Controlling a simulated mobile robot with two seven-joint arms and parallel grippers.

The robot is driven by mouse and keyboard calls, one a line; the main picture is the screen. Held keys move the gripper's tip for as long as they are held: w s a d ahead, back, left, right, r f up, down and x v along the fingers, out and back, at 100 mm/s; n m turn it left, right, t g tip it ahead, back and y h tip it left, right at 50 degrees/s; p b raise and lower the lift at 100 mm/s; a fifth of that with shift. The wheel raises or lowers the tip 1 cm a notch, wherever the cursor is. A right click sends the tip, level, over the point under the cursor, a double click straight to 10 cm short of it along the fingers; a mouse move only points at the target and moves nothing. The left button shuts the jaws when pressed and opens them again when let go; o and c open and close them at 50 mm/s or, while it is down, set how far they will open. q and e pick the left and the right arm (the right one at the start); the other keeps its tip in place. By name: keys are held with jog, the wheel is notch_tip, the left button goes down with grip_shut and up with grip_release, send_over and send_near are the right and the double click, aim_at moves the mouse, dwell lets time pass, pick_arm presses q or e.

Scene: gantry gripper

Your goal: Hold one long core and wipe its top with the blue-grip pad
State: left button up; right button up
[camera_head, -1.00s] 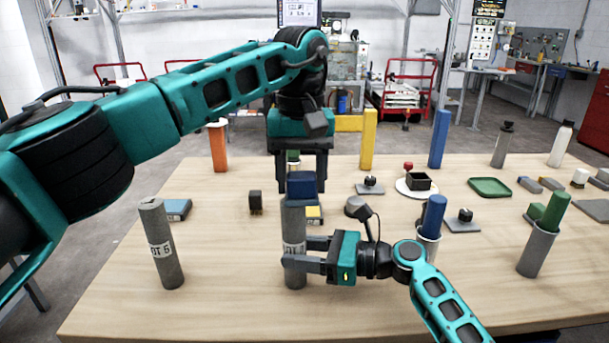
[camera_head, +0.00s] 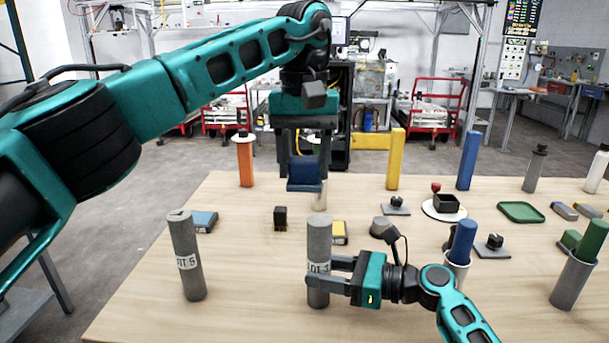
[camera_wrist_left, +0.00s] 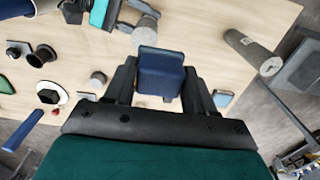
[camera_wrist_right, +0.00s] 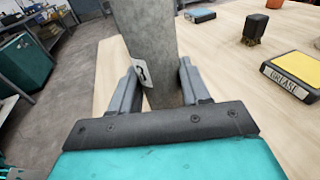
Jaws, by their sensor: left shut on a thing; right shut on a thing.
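A long grey core (camera_head: 319,238) with a white lot label stands upright at the front middle of the table. My right gripper (camera_head: 320,275) is shut around its lower half; the right wrist view shows the core (camera_wrist_right: 150,40) between both fingers. My left gripper (camera_head: 304,168) points down and is shut on the blue-grip pad (camera_head: 304,182). The pad hangs above the held core's top, with a gap between them in the head view. The left wrist view shows the blue grip (camera_wrist_left: 161,73) between the fingers; the pad's underside is hidden. A second grey core (camera_head: 187,258) stands at the left.
A yellow grease pad (camera_head: 339,238), a black brush (camera_head: 280,217) and a blue-grey box (camera_head: 204,221) lie behind the cores. A grey holder with a blue core (camera_head: 463,240) stands right of my right wrist. Orange, yellow and blue posts line the back. Table between the cores is clear.

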pick_arm(q)
jog(key=shift+r, duration=1.15)
pick_arm(e)
jog(key=o, duration=0.9)
jog(key=shift+o, duration=0.2)
jog(key=shift+v, duration=3.75)
